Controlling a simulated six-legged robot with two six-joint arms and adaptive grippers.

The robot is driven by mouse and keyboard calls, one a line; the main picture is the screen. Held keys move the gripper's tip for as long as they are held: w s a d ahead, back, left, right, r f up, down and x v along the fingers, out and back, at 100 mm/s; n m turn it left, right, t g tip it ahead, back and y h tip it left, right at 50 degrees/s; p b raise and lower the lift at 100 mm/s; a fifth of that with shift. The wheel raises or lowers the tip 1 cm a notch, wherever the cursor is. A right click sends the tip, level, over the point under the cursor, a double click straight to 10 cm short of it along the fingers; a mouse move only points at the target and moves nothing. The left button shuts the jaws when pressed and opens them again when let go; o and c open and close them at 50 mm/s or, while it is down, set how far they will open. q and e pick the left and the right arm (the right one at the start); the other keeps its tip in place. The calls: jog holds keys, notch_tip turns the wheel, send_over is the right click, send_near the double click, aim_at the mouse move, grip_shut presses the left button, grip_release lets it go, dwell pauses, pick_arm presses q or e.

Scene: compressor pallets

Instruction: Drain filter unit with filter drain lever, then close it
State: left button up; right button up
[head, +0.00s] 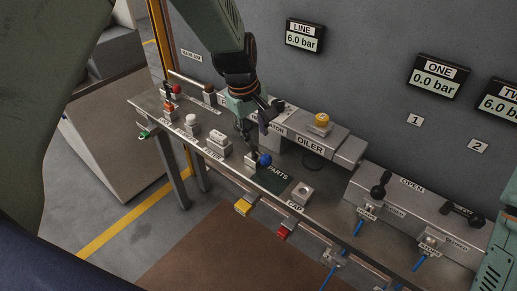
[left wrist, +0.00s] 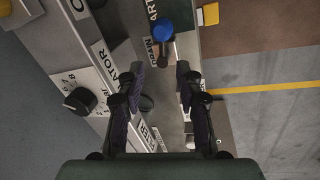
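The filter drain lever has a blue ball knob (head: 264,160) and stands on the bench just below my left gripper in the head view. In the left wrist view the blue knob (left wrist: 163,30) is beyond the fingertips, beside a small label reading DRAIN. My left gripper (head: 257,127) points down over the bench, its fingers apart and nothing between them; its open fingers (left wrist: 159,66) also frame the left wrist view. A FILTER label (head: 212,154) marks the bench's front edge. The filter unit's body is mostly hidden by my gripper. My right gripper is not in view.
The OILER block (head: 318,145) with a yellow knob stands right of my gripper. A black dial (left wrist: 79,101) is at left in the wrist view. The PARTS mat (head: 276,178) is beside the blue knob. Black-handled valves (head: 380,184) stand further right. The LINE display (head: 303,37) reads 6.0 bar.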

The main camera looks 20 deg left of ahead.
aim_at(260, 154)
pick_arm(q)
jog(key=x, duration=0.4)
jog(key=b+x, duration=0.1)
jog(key=x, duration=0.1)
jog(key=shift+s+d+f, duration=0.15)
jog(key=shift+s+f, duration=0.1)
jog(key=shift+f, duration=0.6)
jog(key=shift+s+d+r, duration=0.1)
jog(key=shift+d+r, duration=0.05)
jog(key=shift+d, duration=0.1)
jog(key=shift+a+f, duration=0.2)
jog(key=shift+a, duration=0.1)
jog(key=c, duration=0.4)
jog(key=shift+d, duration=0.1)
grip_shut()
